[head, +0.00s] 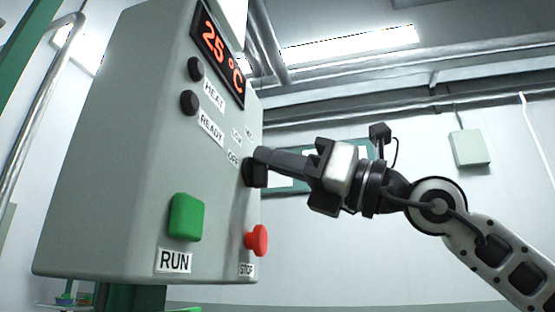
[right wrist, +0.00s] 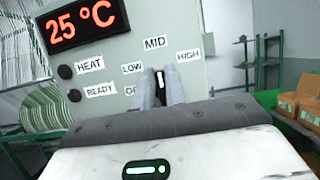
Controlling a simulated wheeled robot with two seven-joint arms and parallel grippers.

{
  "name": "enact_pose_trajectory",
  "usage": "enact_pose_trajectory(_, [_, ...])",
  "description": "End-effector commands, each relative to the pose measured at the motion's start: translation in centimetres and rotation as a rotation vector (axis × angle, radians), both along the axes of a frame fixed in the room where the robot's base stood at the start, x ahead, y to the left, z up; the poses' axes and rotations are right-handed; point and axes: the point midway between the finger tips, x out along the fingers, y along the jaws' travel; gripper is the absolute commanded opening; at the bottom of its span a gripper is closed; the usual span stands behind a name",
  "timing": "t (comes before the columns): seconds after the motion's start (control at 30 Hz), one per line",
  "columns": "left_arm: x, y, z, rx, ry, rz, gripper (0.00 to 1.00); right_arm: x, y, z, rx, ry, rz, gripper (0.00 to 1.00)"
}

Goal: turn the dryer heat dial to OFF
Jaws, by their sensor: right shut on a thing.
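The heat dial (head: 250,174) is a dark knob on the right side of the grey control box's front. Around it are labels reading LOW, MID, HIGH and OFF; OFF is partly hidden by a finger in the right wrist view. My right gripper (head: 262,162) reaches in from the right and is shut on the dial. In the right wrist view the two fingers flank the dial (right wrist: 160,79), whose white mark stands roughly upright, toward the MID label (right wrist: 155,43). My left gripper is not in view.
The control box (head: 115,170) has a red 25 °C display (head: 219,52), dark HEAT and READY lamps, a green RUN button (head: 186,217) and a red STOP button (head: 258,240) just below the dial. Cardboard boxes (right wrist: 308,112) stand on a rack at right.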

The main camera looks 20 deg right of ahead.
Motion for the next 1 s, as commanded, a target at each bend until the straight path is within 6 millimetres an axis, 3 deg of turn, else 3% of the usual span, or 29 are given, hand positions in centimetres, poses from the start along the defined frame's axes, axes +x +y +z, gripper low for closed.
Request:
enact_pose_trajectory(0.37, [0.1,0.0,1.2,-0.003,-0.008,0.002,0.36,0.0,0.1,0.1,-0.058,-0.084,0.002,0.00])
enact_pose_trajectory(1.0, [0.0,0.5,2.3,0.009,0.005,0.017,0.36,-0.5,0.4,0.0,-0.376,-0.559,0.005,0.00])
